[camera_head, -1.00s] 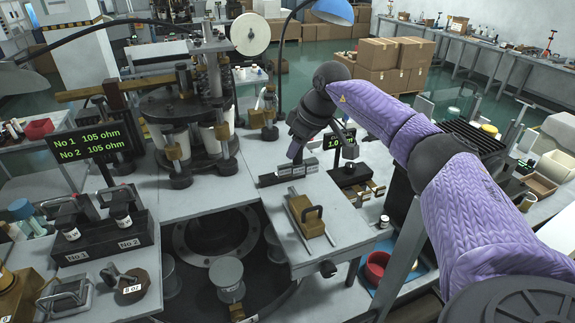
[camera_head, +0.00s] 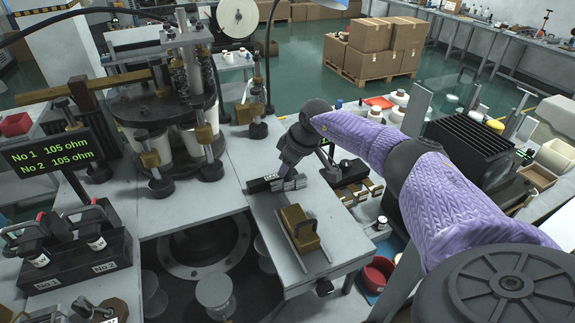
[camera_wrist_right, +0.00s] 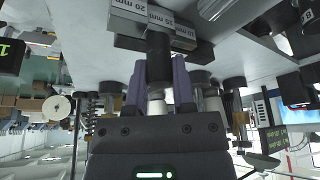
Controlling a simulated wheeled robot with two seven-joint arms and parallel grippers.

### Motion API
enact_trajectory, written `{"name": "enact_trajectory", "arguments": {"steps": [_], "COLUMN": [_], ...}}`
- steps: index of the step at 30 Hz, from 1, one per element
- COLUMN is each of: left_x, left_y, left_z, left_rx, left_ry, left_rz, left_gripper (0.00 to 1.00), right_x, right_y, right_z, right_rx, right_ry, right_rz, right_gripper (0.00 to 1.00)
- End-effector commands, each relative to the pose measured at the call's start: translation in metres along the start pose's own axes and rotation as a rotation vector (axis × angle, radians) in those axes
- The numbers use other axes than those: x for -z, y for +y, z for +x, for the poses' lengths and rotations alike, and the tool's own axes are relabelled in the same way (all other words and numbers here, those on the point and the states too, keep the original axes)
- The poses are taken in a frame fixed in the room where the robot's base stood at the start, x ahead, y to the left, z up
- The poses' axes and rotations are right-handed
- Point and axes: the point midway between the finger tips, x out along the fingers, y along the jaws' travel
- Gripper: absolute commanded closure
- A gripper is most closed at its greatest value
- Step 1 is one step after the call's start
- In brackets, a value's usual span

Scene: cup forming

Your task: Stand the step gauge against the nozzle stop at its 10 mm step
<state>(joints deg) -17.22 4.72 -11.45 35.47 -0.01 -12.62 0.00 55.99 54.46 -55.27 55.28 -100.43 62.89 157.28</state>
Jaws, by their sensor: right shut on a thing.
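The step gauge (camera_head: 275,184) is a dark base with grey blocks, on the grey bench top behind the brass-coloured block. In the right wrist view the gauge (camera_wrist_right: 128,43) shows blocks marked 20 mm, 15 mm and 10 mm. My right gripper (camera_wrist_right: 159,70) is shut on the gauge's dark upright grip (camera_wrist_right: 158,50). In the head view the right gripper (camera_head: 289,172) is at the gauge, its fingertips partly hidden. I cannot tell whether the gauge is lifted. I cannot clearly pick out the nozzle stop. My left gripper is not in view.
The brass-coloured block (camera_head: 299,229) with a dark handle sits on a slide in front of the gauge. A round column machine (camera_head: 168,105) stands to the left. A dark opening (camera_head: 205,245) lies front left.

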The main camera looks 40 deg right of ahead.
Motion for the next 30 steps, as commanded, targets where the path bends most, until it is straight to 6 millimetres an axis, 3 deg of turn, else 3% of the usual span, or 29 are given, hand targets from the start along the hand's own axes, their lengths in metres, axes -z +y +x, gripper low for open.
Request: {"name": "enact_trajectory", "arguments": {"steps": [2,3,8,18,30], "left_x": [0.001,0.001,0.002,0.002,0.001], "left_y": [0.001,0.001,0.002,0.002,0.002], "left_z": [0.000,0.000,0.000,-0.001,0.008], "left_rx": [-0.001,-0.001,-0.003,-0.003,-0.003], "left_ry": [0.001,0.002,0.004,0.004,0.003], "left_rz": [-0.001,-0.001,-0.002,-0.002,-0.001], "left_gripper": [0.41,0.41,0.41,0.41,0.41], "right_x": [0.000,-0.001,-0.001,0.000,0.000], "right_y": [0.000,0.000,0.000,0.001,0.001], "right_z": [0.001,0.002,0.001,-0.006,-0.101], "right_rx": [0.000,0.000,0.000,-0.001,-0.003], "right_ry": [0.001,0.000,0.000,0.000,0.003], "right_rz": [0.000,0.001,0.000,-0.001,0.000], "right_gripper": [1.00,0.64,0.33,0.33,0.33]}}
